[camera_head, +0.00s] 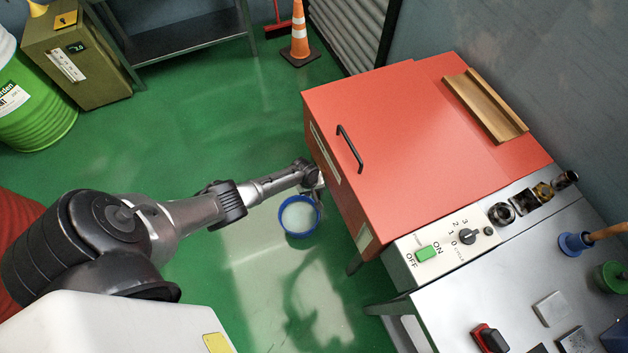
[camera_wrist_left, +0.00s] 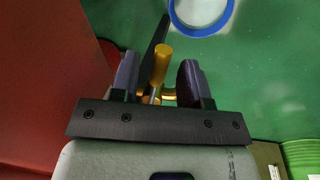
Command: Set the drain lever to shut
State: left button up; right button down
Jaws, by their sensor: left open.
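My left gripper (camera_wrist_left: 158,78) is open in the left wrist view, with its dark fingers on either side of a short yellow grip (camera_wrist_left: 161,62), which looks like the drain lever. I cannot tell whether the fingers touch it. Brass-coloured fitting parts (camera_wrist_left: 169,95) show behind it, partly hidden by the gripper. In the head view my left arm reaches the lower left side of the red cabinet (camera_head: 400,120), and its gripper (camera_head: 319,184) is small there. The lever cannot be made out in the head view. My right gripper is not in view.
A blue-rimmed bucket (camera_head: 300,233) stands on the green floor below the gripper. The red cabinet side (camera_wrist_left: 45,80) is close at left in the wrist view. A control panel (camera_head: 440,250) and steel top (camera_head: 500,290) lie right. Open floor (camera_head: 200,130) lies left.

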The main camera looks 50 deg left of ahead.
pick_arm(q)
notch_tip(320, 180, up, 14)
jog(key=s+a+p, duration=0.1)
jog(key=s+p, duration=0.1)
jog(key=p, duration=0.4)
jog(key=shift+s+a+f+p, duration=0.2)
jog(key=shift+p, duration=0.2)
